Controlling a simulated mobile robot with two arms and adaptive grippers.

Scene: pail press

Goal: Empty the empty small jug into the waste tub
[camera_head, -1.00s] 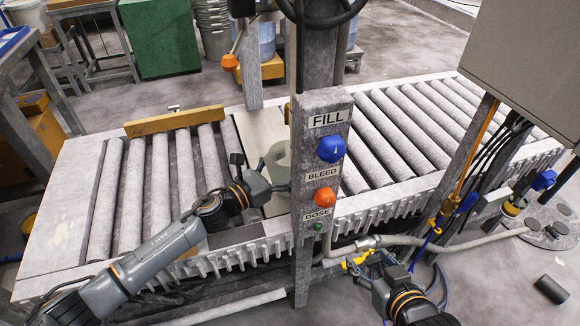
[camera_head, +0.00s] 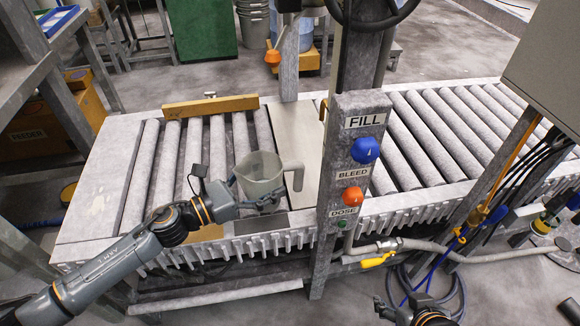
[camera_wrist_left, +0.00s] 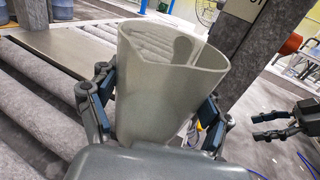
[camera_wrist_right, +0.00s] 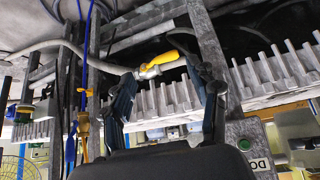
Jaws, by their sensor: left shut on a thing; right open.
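The small jug (camera_head: 262,171) is a pale grey, open-topped vessel with a handle on its right, seen in the head view left of the FILL post. My left gripper (camera_head: 246,194) is shut on it and holds it roughly upright over the roller conveyor. In the left wrist view the jug (camera_wrist_left: 168,85) sits between the two fingers, mouth up. I see no clear contents in it. My right gripper (camera_head: 402,305) is low at the bottom edge, and the right wrist view shows its fingers apart and empty (camera_wrist_right: 166,98). I cannot make out a waste tub for certain.
The FILL post (camera_head: 351,160) with blue and orange knobs stands close right of the jug. A wooden bar (camera_head: 210,105) lies across the rollers (camera_head: 150,165). A hose with a yellow handle (camera_head: 377,261) runs along the front. Stacked grey pails (camera_head: 252,22) stand behind.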

